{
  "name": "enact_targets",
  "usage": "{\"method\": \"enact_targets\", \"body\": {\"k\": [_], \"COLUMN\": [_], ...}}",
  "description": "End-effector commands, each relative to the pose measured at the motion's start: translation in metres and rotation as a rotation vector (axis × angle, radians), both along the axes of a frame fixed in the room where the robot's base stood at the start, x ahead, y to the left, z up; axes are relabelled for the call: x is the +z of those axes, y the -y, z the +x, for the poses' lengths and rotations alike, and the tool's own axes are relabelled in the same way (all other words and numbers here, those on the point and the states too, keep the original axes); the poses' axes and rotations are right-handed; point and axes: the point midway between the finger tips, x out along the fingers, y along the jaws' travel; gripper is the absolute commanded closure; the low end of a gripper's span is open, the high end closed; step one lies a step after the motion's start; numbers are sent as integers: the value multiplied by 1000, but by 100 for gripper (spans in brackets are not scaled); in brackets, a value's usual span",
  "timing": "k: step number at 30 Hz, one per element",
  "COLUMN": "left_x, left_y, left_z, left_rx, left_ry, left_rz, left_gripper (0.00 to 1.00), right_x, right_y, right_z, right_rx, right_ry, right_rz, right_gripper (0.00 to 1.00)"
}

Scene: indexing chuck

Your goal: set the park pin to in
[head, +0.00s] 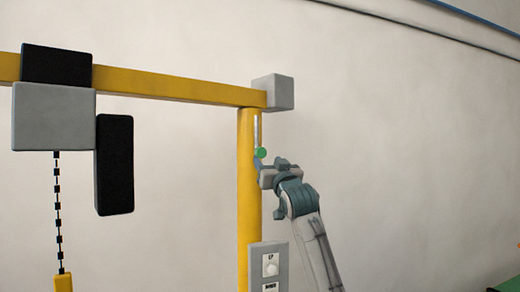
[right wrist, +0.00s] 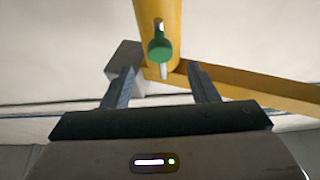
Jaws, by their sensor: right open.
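The park pin seems to be the green round knob (head: 260,152) on the upper part of the yellow post (head: 248,195). A pale upright strip (head: 258,128) runs above it in the head view. In the right wrist view the green knob (right wrist: 160,50) sits at a slot in the post, between and beyond my finger lines. My right gripper (head: 265,172) is just below the knob in the head view. In the right wrist view its two fingers (right wrist: 159,72) are spread with nothing held between them. Contact with the knob is not visible. My left gripper is not in view.
A yellow beam (head: 180,87) ends in a grey block (head: 280,92) above the post. A grey hoist body (head: 53,117) with a chain (head: 57,190) hangs at the left. A grey control box (head: 268,265) is low on the post. Right of the post is mostly open.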

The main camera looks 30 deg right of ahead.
Motion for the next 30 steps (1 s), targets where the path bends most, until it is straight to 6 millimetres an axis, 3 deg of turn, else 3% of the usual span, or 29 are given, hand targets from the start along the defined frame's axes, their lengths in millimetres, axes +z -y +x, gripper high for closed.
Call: {"method": "enact_targets", "body": {"k": [1, 3, 12, 24, 30], "left_x": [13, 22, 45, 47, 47], "left_y": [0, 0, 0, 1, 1], "left_z": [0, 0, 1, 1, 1], "left_rx": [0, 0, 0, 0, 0], "left_ry": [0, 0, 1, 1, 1], "left_rz": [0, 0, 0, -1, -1], "left_gripper": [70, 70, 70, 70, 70], "right_x": [11, 16, 29, 29, 29], "right_y": [2, 5, 15, 16, 16], "right_z": [10, 23, 61, 68, 68], "right_rx": [0, 0, 0, 0, 0], "right_ry": [-3, -4, -3, -1, -1], "right_rz": [3, 3, 1, -1, -1], "right_gripper": [47, 47, 47, 47, 84]}}
